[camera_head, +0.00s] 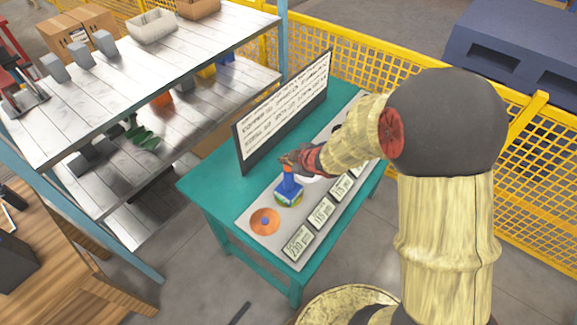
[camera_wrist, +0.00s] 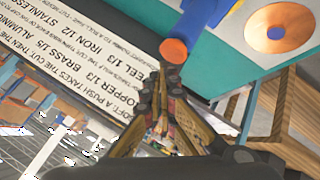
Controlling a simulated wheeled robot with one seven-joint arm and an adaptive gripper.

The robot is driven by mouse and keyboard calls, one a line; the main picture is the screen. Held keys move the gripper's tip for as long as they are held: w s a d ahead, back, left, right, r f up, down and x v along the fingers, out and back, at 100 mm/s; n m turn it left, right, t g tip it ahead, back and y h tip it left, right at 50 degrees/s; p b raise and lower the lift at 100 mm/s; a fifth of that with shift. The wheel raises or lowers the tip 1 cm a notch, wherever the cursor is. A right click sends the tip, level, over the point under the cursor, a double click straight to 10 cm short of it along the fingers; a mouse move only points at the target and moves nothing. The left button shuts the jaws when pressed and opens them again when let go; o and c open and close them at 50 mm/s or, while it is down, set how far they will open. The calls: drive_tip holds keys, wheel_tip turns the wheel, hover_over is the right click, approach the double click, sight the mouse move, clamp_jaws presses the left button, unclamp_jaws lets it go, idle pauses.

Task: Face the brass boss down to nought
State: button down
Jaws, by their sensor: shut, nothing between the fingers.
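A grey strip (camera_head: 246,222) on the teal table carries a row of round bosses. I cannot single out the brass boss; my arm and the tool hide part of the row.
Several value cards (camera_head: 298,243) line the strip's front side. A dark-framed text board (camera_head: 285,112) stands close behind it. Metal shelving (camera_head: 150,75) is at left, a wooden bench (camera_head: 75,260) at lower left, and yellow mesh fencing (camera_head: 420,80) behind. The floor before the table is mostly clear.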

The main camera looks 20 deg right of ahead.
sight(287, 168)
drive_tip(key=shift+f, duration=0.1)
drive_tip(key=shift+f+b, duration=0.3)
drive_tip(key=shift+f, duration=0.05)
drive_tip(key=shift+f+b, duration=0.6)
drive_tip(key=shift+f, duration=0.1)
idle(1.0)
drive_tip(key=shift+r, duration=0.15)
drive_tip(key=shift+r+p, duration=1)
drive_tip(key=shift+p, duration=0.15)
wheel_tip(287, 168, up, 5)
drive_tip(key=p, duration=0.5)
idle(1.0)
